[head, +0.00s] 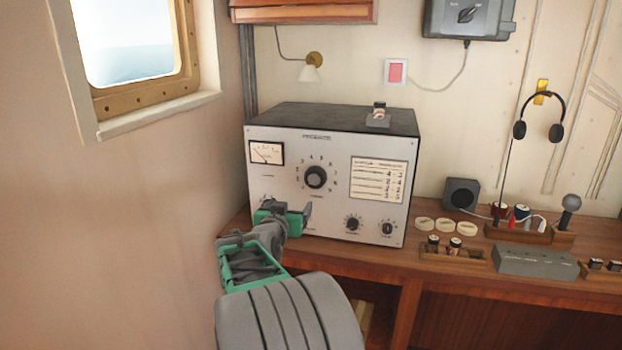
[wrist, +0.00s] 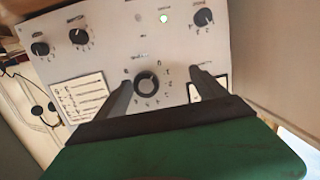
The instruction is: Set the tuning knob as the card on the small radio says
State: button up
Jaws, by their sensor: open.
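The grey radio (head: 332,190) stands on the wooden desk, its white front facing me. Its large black round knob (head: 316,177) sits mid-panel inside a ring of numbers. In the wrist view the panel appears turned over, and this knob (wrist: 147,83) shows between my fingers. A printed card (head: 379,179) is on the panel right of the knob; its text is too small to read. My gripper (head: 294,210) is open and empty, low before the panel's left part. In the wrist view its two dark fingers (wrist: 163,78) are spread. I cannot tell whether they touch anything.
A meter (head: 267,153) is upper left. A small grey block (head: 378,118) sits on top. A speaker (head: 461,194) and grey box (head: 536,262) stand right. The wall is close on the left.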

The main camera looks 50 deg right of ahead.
jog(key=h, duration=0.2)
send_near(314, 181)
jog(key=d, duration=0.1)
jog(key=shift+m+g, duration=0.3)
jog(key=shift+m, duration=0.1)
jog(key=x, duration=0.2)
jog(key=p+x, duration=0.1)
jog(key=x, duration=0.2)
jog(key=p+x, duration=0.1)
jog(key=x, duration=0.2)
jog(key=shift+w+a+r, duration=0.2)
jog(key=shift+w+r, duration=0.1)
jog(key=shift+r, duration=0.05)
jog(key=shift+c, duration=0.2)
jog(key=c, duration=1.3)
jog(key=shift+f, duration=0.1)
